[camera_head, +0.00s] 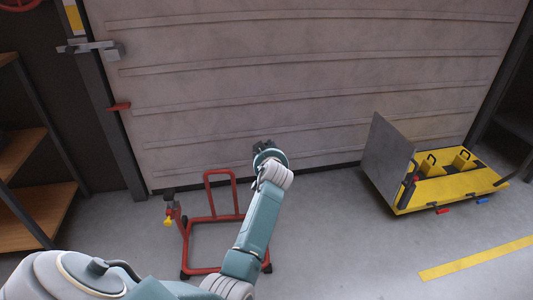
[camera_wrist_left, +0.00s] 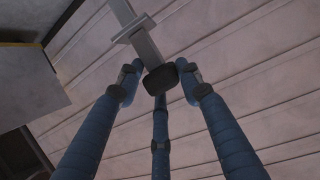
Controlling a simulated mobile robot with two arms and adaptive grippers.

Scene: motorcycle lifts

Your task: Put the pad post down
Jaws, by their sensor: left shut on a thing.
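The pad post (camera_wrist_left: 148,47) is a grey bar with a collar and a black block-shaped pad (camera_wrist_left: 160,78) on its end. In the left wrist view it comes in from the top, with the pad between the blue fingers of my left gripper (camera_wrist_left: 157,76). The gripper is shut on it. In the head view my left gripper (camera_head: 266,152) is at the end of the arm, in front of the pale ribbed door and above the right side of the red stand; the post is mostly hidden there. My right gripper is not in view.
A red frame stand (camera_head: 213,219) with a black-topped post (camera_head: 169,199) and yellow knob stands on the floor. A yellow lift (camera_head: 445,190) with a grey upright plate (camera_head: 388,160) is at right. Wooden shelves (camera_head: 35,215) stand at left. Floor between stand and lift is clear.

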